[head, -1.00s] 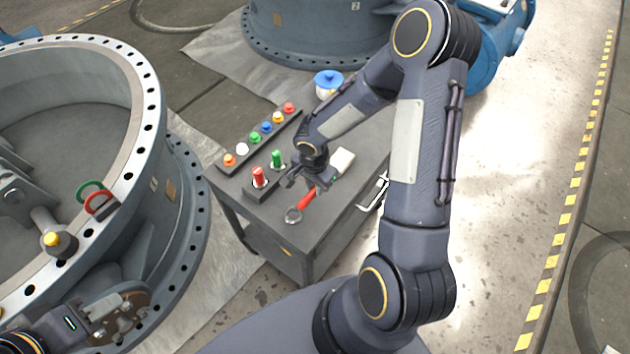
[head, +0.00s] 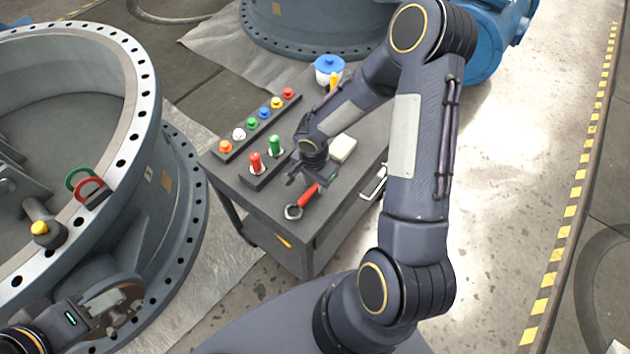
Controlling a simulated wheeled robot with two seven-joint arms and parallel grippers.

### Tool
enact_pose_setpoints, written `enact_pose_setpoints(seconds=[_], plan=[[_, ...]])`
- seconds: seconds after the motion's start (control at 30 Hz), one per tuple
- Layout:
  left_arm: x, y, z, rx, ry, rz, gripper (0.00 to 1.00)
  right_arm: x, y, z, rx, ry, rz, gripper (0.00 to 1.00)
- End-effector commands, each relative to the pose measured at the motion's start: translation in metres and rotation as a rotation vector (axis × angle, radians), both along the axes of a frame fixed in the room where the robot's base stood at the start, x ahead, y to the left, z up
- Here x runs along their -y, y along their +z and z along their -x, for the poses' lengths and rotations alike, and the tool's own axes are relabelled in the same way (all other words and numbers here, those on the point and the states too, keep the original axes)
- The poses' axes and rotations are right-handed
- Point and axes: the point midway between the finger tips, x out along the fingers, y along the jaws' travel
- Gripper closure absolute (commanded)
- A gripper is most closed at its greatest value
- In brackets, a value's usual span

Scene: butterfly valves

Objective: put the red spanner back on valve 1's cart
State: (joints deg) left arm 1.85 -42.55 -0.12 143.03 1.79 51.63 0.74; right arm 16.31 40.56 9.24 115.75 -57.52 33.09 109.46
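The red spanner (head: 308,195), with a grey ring end, shows over the front part of the dark grey cart (head: 262,205). My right gripper (head: 311,181) is at its far end and appears shut on it; my wrist hides part of the grip. The spanner looks close to the cart top; I cannot tell whether it touches. The cart stands beside the large grey valve (head: 150,205) on the left, whose small label is too small to read. My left gripper (head: 118,302) is at the bottom left by this valve's flange; its fingers are unclear.
The cart bears a strip of coloured knobs (head: 258,124), a red handle (head: 256,163), a green handle (head: 275,146), a pale block (head: 343,149) and a blue-lidded pot (head: 328,69). Another valve (head: 310,30), marked 2, stands behind.

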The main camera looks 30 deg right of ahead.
Motion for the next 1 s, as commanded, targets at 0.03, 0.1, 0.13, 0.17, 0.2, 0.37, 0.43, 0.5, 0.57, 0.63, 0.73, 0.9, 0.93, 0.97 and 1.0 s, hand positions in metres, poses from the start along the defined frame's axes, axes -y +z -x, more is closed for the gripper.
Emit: enact_pose_setpoints(seconds=[0.03,0.1,0.13,0.17,0.2,0.37,0.43,0.5,0.57,0.63,0.73,0.9,0.93,0.97,1.0], plan=[[0.000,0.000,0.000,0.000,0.000,0.000,0.64,0.000,0.000,0.000,0.000,0.000,0.000,0.61],[0.000,0.000,0.000,0.000,0.000,0.000,0.64,0.000,0.000,0.000,0.000,0.000,0.000,0.57],[0.000,0.000,0.000,0.000,0.000,0.000,0.64,0.000,0.000,0.000,0.000,0.000,0.000,0.57],[0.000,0.000,0.000,0.000,0.000,0.000,0.64,0.000,0.000,0.000,0.000,0.000,0.000,0.57],[0.000,0.000,0.000,0.000,0.000,0.000,0.64,0.000,0.000,0.000,0.000,0.000,0.000,0.57],[0.000,0.000,0.000,0.000,0.000,0.000,0.64,0.000,0.002,0.000,0.000,0.000,0.000,0.57],[0.000,0.001,0.000,0.000,0.000,0.000,0.64,0.000,0.008,0.000,0.001,-0.002,0.001,0.57],[0.000,0.002,0.000,0.000,0.000,0.000,0.64,0.000,0.018,-0.001,0.004,-0.001,0.001,0.57],[0.000,0.003,0.000,0.000,0.000,0.000,0.64,-0.001,0.028,0.000,0.004,-0.001,0.000,0.57],[0.000,0.004,0.000,0.000,0.000,0.000,0.64,-0.001,0.041,-0.001,0.005,-0.002,0.001,0.57],[0.000,0.006,0.000,0.000,0.000,0.000,0.64,-0.002,0.058,0.000,0.004,0.000,0.000,0.57],[0.000,0.007,0.000,0.000,0.000,0.000,0.64,-0.002,0.075,0.001,0.001,0.000,0.001,0.57],[0.000,0.007,0.000,0.000,0.000,0.000,0.64,-0.003,0.076,0.001,0.001,-0.001,0.001,0.57],[0.000,0.007,0.000,0.000,0.000,0.000,0.64,-0.003,0.077,0.001,0.001,0.000,0.000,0.57],[0.000,0.007,0.000,0.000,0.000,0.000,0.64,-0.003,0.078,0.001,0.001,0.000,0.000,0.57]])
